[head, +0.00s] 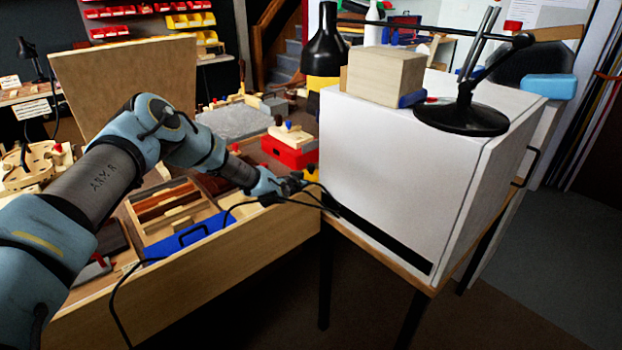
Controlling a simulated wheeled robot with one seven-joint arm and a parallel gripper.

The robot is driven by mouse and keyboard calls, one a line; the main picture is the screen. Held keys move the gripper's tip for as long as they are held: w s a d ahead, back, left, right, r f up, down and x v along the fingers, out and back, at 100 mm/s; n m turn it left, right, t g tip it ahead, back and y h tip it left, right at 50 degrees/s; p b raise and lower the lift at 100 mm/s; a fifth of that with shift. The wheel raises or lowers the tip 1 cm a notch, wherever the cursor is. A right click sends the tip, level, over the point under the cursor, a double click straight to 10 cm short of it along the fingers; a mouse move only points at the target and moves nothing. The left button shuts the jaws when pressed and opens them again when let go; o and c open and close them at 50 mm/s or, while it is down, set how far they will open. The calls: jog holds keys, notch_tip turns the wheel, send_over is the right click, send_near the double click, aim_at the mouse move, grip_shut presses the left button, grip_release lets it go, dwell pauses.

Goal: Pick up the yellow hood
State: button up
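My arm reaches from the lower left across the wooden bench. My gripper (294,186) is at the bench's right end, close to the left side of the white cabinet (400,180). It is small and dark in this view, so its fingers and anything between them cannot be made out. A small yellow thing (312,172) shows just behind and above the gripper, partly hidden. Another yellow patch (320,83) shows below the black lamp shade, beside the cabinet top. I cannot tell from its shape which of these is the yellow hood.
A red box (290,150) stands behind the gripper. A wooden tray (180,212) and a blue item (190,240) lie to its left. A wooden block (385,77) and a black lamp base (460,117) stand on the cabinet. Black cables hang near the gripper.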

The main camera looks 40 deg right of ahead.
jog(key=c, duration=0.9)
jog(key=shift+c, duration=0.4)
